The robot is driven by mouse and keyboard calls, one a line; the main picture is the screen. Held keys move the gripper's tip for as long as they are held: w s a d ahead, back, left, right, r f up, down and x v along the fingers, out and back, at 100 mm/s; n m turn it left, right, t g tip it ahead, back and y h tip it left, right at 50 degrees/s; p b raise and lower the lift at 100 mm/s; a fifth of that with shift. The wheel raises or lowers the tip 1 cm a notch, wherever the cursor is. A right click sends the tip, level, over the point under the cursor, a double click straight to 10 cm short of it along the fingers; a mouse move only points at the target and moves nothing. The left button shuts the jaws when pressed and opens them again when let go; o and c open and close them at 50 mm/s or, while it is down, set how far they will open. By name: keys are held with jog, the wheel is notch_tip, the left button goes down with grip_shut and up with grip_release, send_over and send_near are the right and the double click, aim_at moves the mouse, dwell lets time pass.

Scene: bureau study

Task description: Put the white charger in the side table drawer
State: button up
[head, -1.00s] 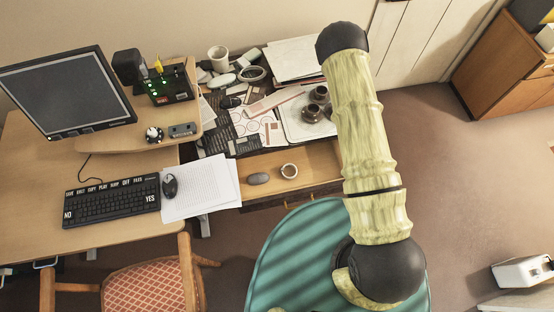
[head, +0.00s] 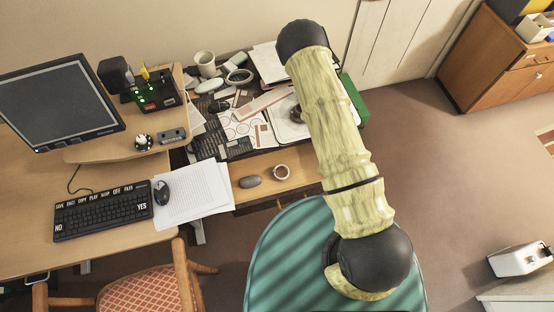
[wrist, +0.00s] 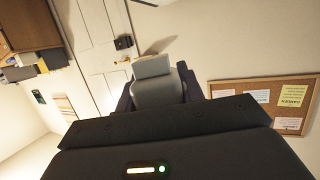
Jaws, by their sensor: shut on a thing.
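My gripper (wrist: 157,92) shows in the wrist view, shut on a pale grey-white block (wrist: 154,68), which looks like the white charger. The block stands out between the two dark fingers, with the door and wall behind it. In the head view my arm hides the gripper and the charger. The side table drawer (head: 262,161) is pulled open beside the desk. My arm covers the drawer's right end.
The side table top above the drawer is cluttered with papers (head: 262,108), a white mug (head: 205,63) and small items. A green object (head: 352,98) stands behind my arm. A wooden chair (head: 150,291) stands in front of the desk. The floor on the right is mostly clear.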

jog(key=w+d+f+m+g+h+b, duration=0.1)
jog(key=w+f+m+h+b, duration=0.15)
jog(key=f+b, duration=0.65)
jog(key=w+d+f+m+g+h+b, duration=0.1)
jog(key=w+f+m+h+b, duration=0.2)
jog(key=b, duration=1.1)
jog(key=s+a+f+m+g+h+b, duration=0.1)
jog(key=f+m+h+b, duration=0.1)
jog(key=f+b, duration=0.6)
jog(key=s+a+f+m+g+h+b, duration=0.1)
jog(key=s+f+m+g+h+b, duration=0.1)
jog(key=f+b, duration=0.6)
jog(key=h+b, duration=0.1)
jog(key=b, duration=0.6)
jog(key=shift+a, duration=0.2)
jog(key=shift+h, duration=0.25)
jog(key=shift+f, duration=0.2)
notch_tip(320, 180, down, 6)
jog(key=b, duration=0.2)
jog(key=shift+f, duration=0.1)
jog(key=shift+s+f+b, duration=0.1)
jog(key=shift+f+b, duration=0.85)
jog(key=shift+f, duration=0.85)
